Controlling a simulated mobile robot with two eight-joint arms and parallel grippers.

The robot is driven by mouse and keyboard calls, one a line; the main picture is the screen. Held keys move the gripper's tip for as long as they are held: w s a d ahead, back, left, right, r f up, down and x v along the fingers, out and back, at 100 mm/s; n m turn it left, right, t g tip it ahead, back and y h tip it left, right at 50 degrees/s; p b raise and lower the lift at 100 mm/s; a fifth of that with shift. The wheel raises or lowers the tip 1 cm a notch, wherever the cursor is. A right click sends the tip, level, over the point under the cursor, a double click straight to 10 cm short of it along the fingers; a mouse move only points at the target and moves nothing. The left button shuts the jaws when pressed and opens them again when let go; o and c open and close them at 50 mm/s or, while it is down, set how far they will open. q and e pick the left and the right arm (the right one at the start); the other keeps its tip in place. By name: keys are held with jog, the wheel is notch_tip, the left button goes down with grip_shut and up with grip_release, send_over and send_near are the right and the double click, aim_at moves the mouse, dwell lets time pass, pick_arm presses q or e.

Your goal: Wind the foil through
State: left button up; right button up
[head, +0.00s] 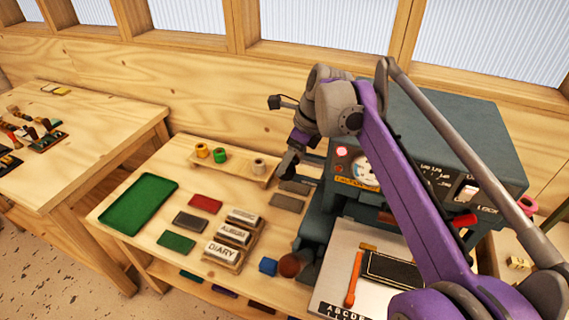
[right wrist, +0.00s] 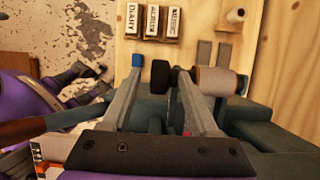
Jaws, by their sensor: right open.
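My right gripper (head: 288,168) hangs at the left side of the dark green press (head: 455,130), beyond the small shelf's right end. In the right wrist view its two fingers (right wrist: 160,78) are apart with nothing held between them. A pale brownish roll (right wrist: 214,80) lies at the press, just beside the right finger; I cannot tell if they touch.
Labelled blocks (head: 224,252) stand in a wooden holder left of the press. A green tray (head: 138,201) and coloured flat pieces lie left.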

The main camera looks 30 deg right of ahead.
jog(key=v, duration=0.8)
jog(key=shift+r, duration=0.35)
